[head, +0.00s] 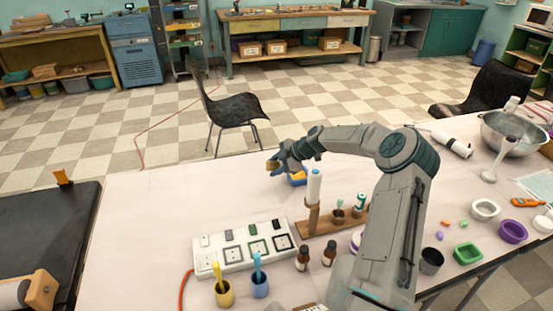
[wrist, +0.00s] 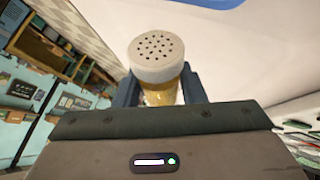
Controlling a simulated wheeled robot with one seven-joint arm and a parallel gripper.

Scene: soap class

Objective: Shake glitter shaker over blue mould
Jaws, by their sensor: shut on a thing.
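The glitter shaker (wrist: 157,60) has a pale lid with several dark holes and a yellowish body. My gripper (wrist: 158,90) is shut on its body, one finger on each side. The wrist view is tilted, with the floor at the left. In the head view my gripper (head: 277,163) is at the far side of the table, and the shaker (head: 272,165) shows as a small yellowish patch at its tip. A blue edge (wrist: 215,3) shows at the top of the wrist view.
A white multi-switch panel (head: 245,246), two cups with sticks and two brown bottles are nearer. Green (head: 467,253) and purple (head: 512,231) moulds lie right. The table left of the gripper is clear.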

